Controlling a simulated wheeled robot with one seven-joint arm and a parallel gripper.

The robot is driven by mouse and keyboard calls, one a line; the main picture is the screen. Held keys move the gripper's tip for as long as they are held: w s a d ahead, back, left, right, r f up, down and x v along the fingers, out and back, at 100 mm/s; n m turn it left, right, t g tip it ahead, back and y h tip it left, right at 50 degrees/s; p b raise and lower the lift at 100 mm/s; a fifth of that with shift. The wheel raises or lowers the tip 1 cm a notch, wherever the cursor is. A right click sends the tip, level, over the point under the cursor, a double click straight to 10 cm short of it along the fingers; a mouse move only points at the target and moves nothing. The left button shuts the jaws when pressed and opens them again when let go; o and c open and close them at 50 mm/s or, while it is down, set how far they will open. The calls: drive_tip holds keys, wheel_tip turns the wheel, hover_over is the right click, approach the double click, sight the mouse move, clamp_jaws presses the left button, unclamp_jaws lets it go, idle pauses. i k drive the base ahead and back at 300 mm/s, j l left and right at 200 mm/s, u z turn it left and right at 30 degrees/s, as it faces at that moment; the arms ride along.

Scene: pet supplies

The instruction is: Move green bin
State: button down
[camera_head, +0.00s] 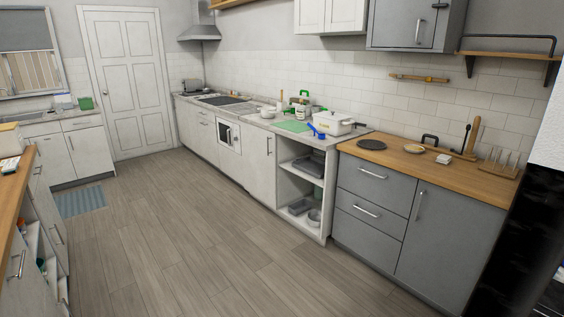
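A small green box-like object (86,103) stands on the far left counter, close to the white door. It is the thing that looks most like a green bin, but it is too small to tell for certain. A light blue and white item (62,102) is beside it on the left. My gripper is not in view.
Wooden floor (190,245) is open through the middle. A blue-grey mat (82,202) lies before the far left cabinets. A wood-topped unit (15,205) edges the left. Along the right run white cabinets (257,163), an open shelf unit and grey cabinets (445,240).

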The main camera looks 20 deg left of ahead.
sight(86, 105)
drive_tip(key=i+j+u, duration=0.2)
drive_tip(key=u, duration=0.2)
drive_tip(key=i+j+u, duration=0.2)
drive_tip(key=u, duration=0.2)
drive_tip(key=i+j+u, duration=0.1)
drive_tip(key=i+u, duration=0.3)
drive_tip(key=i+l+u, duration=0.2)
drive_tip(key=i, duration=1.2)
drive_tip(key=i+j+u, duration=0.25)
drive_tip(key=i, duration=0.6)
drive_tip(key=i+l+u, duration=0.15)
drive_tip(key=i+u, duration=0.15)
drive_tip(key=i, duration=1.9)
drive_tip(key=i+l, duration=0.1)
drive_tip(key=i, duration=2.55)
drive_tip(key=i+u, duration=0.1)
drive_tip(key=i, duration=1.2)
drive_tip(key=i+u, duration=0.4)
drive_tip(key=i+l+u, duration=0.3)
drive_tip(key=i+u, duration=0.15)
drive_tip(key=i, duration=0.15)
drive_tip(key=i+j+z, duration=0.45)
drive_tip(key=i+l, duration=0.05)
drive_tip(key=i, duration=0.05)
